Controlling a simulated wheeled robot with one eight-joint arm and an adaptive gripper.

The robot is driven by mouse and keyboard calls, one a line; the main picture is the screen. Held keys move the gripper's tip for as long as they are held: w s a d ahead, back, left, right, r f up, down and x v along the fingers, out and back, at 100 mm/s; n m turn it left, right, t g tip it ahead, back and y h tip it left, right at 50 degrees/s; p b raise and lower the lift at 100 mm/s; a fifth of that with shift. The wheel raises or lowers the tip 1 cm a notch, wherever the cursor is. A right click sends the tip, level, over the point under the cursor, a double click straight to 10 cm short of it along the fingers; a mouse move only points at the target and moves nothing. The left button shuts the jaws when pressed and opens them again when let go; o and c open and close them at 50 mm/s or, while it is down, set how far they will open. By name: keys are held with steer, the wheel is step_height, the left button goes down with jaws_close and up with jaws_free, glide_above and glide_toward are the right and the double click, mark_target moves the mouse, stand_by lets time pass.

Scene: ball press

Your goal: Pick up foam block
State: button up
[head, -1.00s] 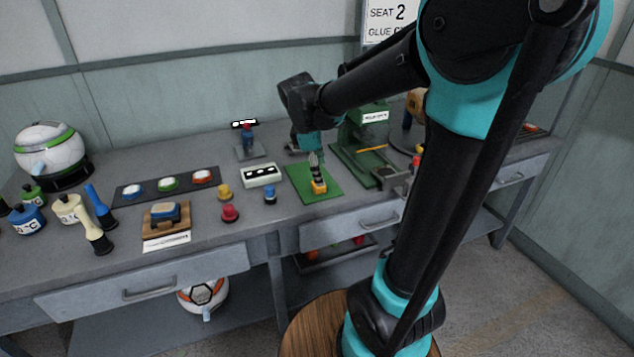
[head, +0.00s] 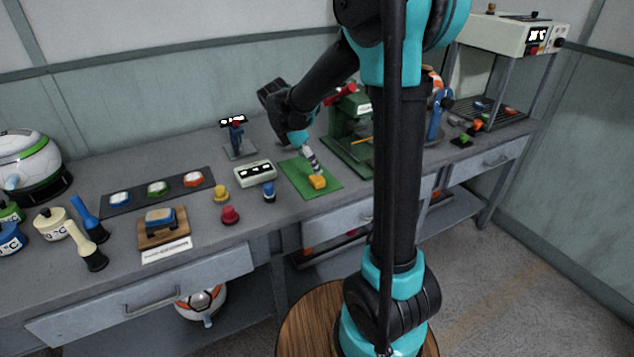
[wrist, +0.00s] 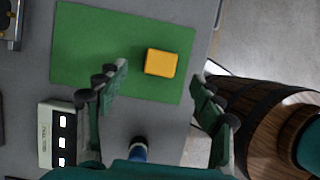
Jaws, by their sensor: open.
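The foam block, a small yellow-orange block (head: 317,182), lies on a green mat (head: 331,190) on the workbench. In the wrist view the block (wrist: 161,62) lies on the right part of the mat (wrist: 85,60), in line with the gap between my fingers but farther off. My gripper (head: 314,168) is over the mat just above and behind the block in the head view. In the wrist view my gripper (wrist: 160,82) is open, with nothing between its fingers, and the block shows uncovered.
Red (head: 230,215) and yellow (head: 222,193) knobs are farther left. The bench's front edge is close to the mat.

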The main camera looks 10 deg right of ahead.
mark_target(316, 178)
steer(key=shift+s+a+x, duration=0.1)
steer(key=shift+a+x, duration=0.05)
steer(key=shift+x, duration=1.5)
steer(key=shift+s+a+x, duration=0.15)
steer(key=shift+x, duration=1.5)
steer(key=shift+f, duration=0.15)
steer(key=c, duration=1)
step_height(316, 178, up, 20)
steer(key=o, duration=0.4)
steer(key=c, duration=0.5)
